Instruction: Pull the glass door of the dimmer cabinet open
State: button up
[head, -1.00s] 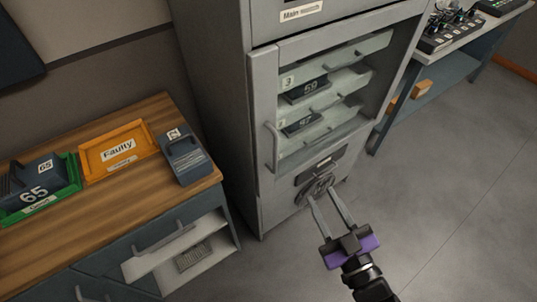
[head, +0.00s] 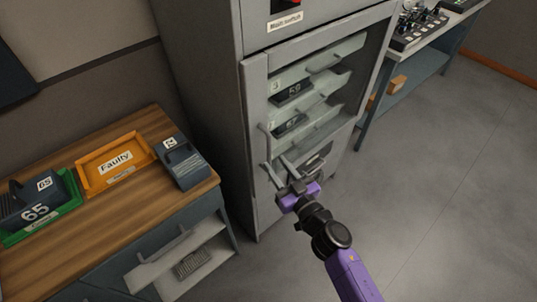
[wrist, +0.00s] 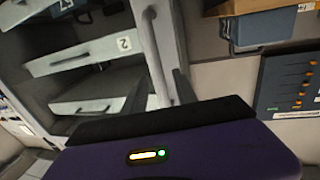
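The dimmer cabinet (head: 195,90) stands upright in the middle of the head view. Its glass door (head: 254,110) looks closed, with shelves visible through the pane. The door's vertical bar handle (head: 264,143) is on its left edge; it also shows in the wrist view (wrist: 153,50). My gripper (head: 276,162) is at the handle's lower part, fingers pointing to the cabinet. In the wrist view my gripper (wrist: 161,92) is open, with the handle bar running between its two fingers and a gap visible on each side. Whether a finger touches the bar is unclear.
A wooden-topped bench (head: 140,196) at the left bears an orange "Faulty" tray (head: 97,180), a green tray (head: 74,203) and dark dimmer modules (head: 183,160). A drawer below stands open. A console table (head: 385,70) is at back right. Floor to the right is clear.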

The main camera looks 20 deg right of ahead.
aim_at(270, 156)
jog(key=shift+w+a, duration=0.15)
jog(key=shift+w, duration=1.1)
jog(key=shift+w+a, duration=0.1)
jog(key=shift+w, duration=1.1)
grip_shut()
